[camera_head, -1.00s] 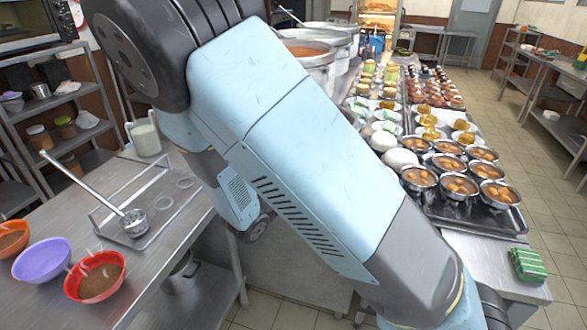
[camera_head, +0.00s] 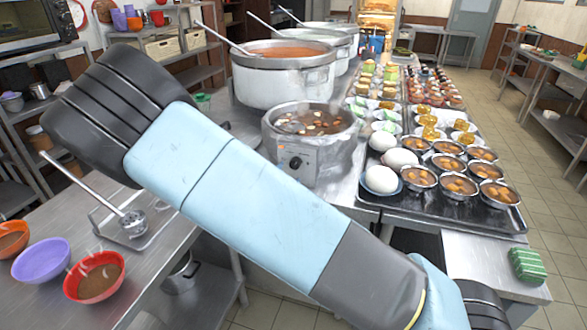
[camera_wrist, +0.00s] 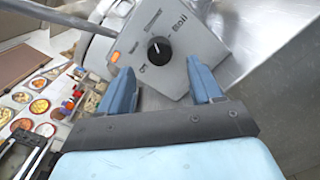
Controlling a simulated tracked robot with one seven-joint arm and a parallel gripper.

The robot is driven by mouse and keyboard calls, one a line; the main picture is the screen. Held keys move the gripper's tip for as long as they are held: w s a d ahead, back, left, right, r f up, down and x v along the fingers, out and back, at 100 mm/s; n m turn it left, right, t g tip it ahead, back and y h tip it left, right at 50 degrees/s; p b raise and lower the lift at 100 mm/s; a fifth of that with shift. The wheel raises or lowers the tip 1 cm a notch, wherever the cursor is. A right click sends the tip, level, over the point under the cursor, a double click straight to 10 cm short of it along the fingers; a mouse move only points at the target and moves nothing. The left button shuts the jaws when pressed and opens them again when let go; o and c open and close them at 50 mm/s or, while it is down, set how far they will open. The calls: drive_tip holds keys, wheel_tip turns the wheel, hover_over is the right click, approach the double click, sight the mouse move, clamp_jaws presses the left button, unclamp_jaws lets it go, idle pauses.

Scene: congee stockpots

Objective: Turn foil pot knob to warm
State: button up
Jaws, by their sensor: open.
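The foil-wrapped pot (camera_head: 310,142) stands on the steel counter, full of dark broth with pale pieces. Its front panel carries a round black knob (camera_head: 296,162). In the wrist view the grey panel (camera_wrist: 190,55) is tilted and close, with the black knob (camera_wrist: 159,50), an orange light (camera_wrist: 115,57) and a "Boil" label upper right of the knob. A small white mark shows on the knob; its exact setting is hard to read. My gripper (camera_wrist: 162,83) is open and empty, its blue fingers short of the knob and spread either side of it. The head view does not show my gripper.
Large steel stockpots (camera_head: 283,85) with ladles stand behind the foil pot. A black tray (camera_head: 455,205) of filled bowls lies to its right. A side table (camera_head: 150,265) with bowls (camera_head: 96,277) is at left. Open floor lies at right.

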sight(294, 166)
drive_tip(key=shift+x, duration=2.65)
drive_tip(key=c, duration=1)
drive_tip(key=shift+d, duration=0.15)
drive_tip(key=shift+c, duration=0.3)
